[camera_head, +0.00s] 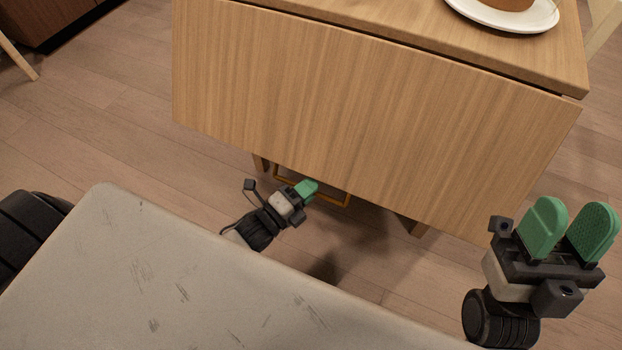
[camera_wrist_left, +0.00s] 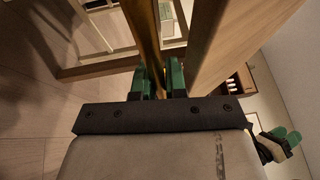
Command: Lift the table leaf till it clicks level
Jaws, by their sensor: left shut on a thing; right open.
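The table leaf (camera_head: 360,120) is a wooden panel hanging down, slightly tilted, from the edge of the wooden table (camera_head: 420,22). A narrow dark gap runs along the joint. A brass-coloured bar (camera_head: 335,200) shows below the leaf's lower edge. My left gripper (camera_head: 307,188) is at that edge, shut on the bar. In the left wrist view the bar (camera_wrist_left: 143,32) runs between the green fingers, beside the wooden panel (camera_wrist_left: 240,45). The exact grip is partly hidden. My right gripper (camera_head: 570,232) is open and empty, in front of the leaf's lower right corner.
The wood floor (camera_head: 110,125) to the left is clear. A dark cabinet (camera_head: 45,18) is at far upper left.

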